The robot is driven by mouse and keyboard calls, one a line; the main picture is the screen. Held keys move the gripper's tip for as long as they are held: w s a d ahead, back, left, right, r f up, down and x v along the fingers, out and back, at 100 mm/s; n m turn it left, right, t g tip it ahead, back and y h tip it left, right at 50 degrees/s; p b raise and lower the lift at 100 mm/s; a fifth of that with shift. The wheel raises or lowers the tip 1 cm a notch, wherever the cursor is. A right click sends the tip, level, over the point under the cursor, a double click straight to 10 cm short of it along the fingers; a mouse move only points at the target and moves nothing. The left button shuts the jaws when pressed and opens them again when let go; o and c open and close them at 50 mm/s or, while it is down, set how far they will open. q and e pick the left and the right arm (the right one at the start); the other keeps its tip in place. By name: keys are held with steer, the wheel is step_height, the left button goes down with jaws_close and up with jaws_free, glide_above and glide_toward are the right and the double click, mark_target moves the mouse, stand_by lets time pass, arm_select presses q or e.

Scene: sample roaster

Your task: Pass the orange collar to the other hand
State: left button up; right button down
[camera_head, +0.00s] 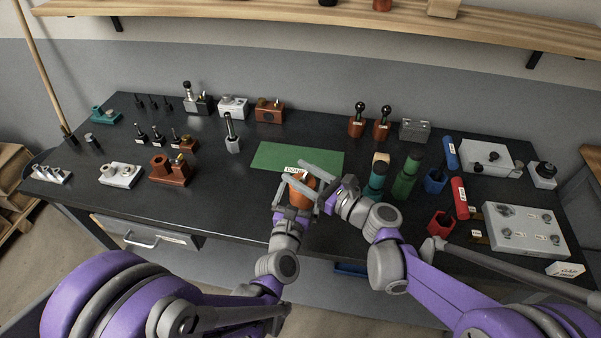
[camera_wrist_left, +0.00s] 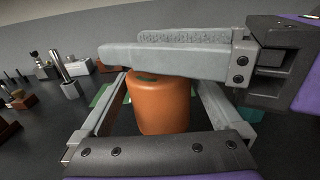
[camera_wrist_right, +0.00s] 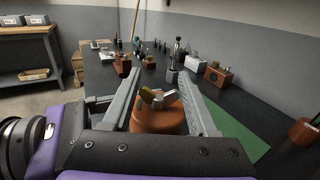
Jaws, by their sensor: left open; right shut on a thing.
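The orange collar (camera_head: 301,195) is held in the air above the front middle of the dark table. My right gripper (camera_head: 299,178) reaches in from the right and is shut on the collar's upper part; the collar also shows in the right wrist view (camera_wrist_right: 158,118). My left gripper (camera_head: 296,191) is open from the front side, its fingers on either side of the collar. In the left wrist view the collar (camera_wrist_left: 160,104) stands upright between those fingers, with gaps visible, and the right gripper's fingers cross its top.
A green mat (camera_head: 275,156) lies behind the grippers. Green cylinders (camera_head: 405,180), a blue cup (camera_head: 435,181) and a red cup (camera_head: 440,223) stand to the right. A brown block (camera_head: 170,171) and several small fixtures stand to the left. A shelf (camera_head: 270,12) runs along the wall.

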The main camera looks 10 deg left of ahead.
arm_select(q)
steer(key=s+d+f+m+g+h, duration=0.1)
steer(key=s+f+m+g+h, duration=0.2)
steer(key=s+m, duration=1.05)
steer(key=s+a+f+m+g+y, duration=0.1)
steer(key=s+a+m+g, duration=0.3)
steer(key=m, duration=0.6)
steer(key=s+a+f+m+g+y, duration=0.2)
steer(key=s+a+m+g, duration=0.3)
steer(key=m, duration=0.6)
steer(key=shift+s+a+g+y, duration=0.3)
steer(key=shift+s+a+y, duration=0.25)
steer(key=shift+a+y, duration=0.3)
steer(key=shift+m, duration=0.25)
